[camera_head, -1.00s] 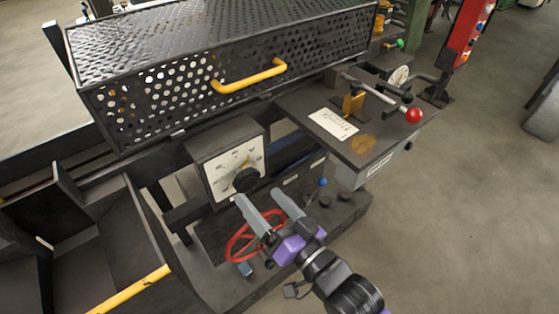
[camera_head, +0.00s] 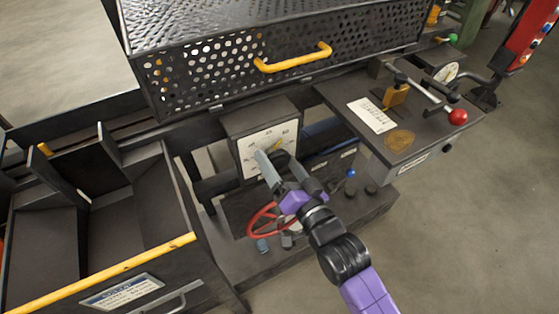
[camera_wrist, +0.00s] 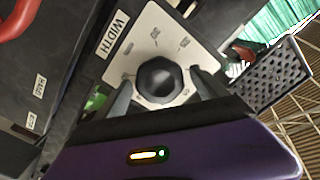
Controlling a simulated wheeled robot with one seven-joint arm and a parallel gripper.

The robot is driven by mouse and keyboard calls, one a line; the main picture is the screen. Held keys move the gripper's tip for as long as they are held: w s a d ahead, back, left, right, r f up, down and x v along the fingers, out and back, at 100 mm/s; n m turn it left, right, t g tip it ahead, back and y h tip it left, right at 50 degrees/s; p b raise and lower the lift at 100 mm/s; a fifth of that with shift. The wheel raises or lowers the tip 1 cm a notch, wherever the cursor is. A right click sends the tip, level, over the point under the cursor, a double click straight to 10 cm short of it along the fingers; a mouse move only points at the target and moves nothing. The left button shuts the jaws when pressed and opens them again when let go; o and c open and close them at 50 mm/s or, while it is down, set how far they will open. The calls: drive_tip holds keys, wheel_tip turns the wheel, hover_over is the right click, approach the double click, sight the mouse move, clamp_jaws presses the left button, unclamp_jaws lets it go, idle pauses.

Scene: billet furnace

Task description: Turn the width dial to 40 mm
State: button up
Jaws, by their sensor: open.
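The width dial is a black knob (camera_wrist: 158,79) on a white plate (camera_wrist: 152,41) beside a "WIDTH" label (camera_wrist: 112,34) in the wrist view. My gripper (camera_head: 277,161) is open at the dial. In the wrist view its fingers stand on either side of the knob, with small gaps seeming to remain. The scale numbers are too small to read, so I cannot tell the setting.
A red handwheel (camera_head: 264,221) sits just below my gripper. A perforated guard with a yellow handle (camera_head: 294,58) is above the dial. A shelf at right holds a card (camera_head: 372,115) and a red-ball lever (camera_head: 457,117). A yellow-edged bin (camera_head: 110,276) is at left.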

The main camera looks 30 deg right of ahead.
drive_tip(key=c, duration=1.4)
drive_tip(key=shift+o, duration=0.2)
drive_tip(key=shift+n, duration=0.4)
drive_tip(key=n, duration=0.3)
drive_tip(key=shift+n+p, duration=0.3)
drive_tip(key=shift+p, duration=0.05)
drive_tip(key=n, duration=0.4)
drive_tip(key=shift+a+n+p, duration=0.1)
drive_tip(key=shift+n+p, duration=0.2)
drive_tip(key=shift+p, duration=0.1)
drive_tip(key=n, duration=0.4)
drive_tip(key=shift+p, duration=0.4)
drive_tip(key=n, duration=0.4)
drive_tip(key=shift+a+n+p, duration=0.1)
drive_tip(key=shift+n+p, duration=0.2)
drive_tip(key=shift+n, duration=0.3)
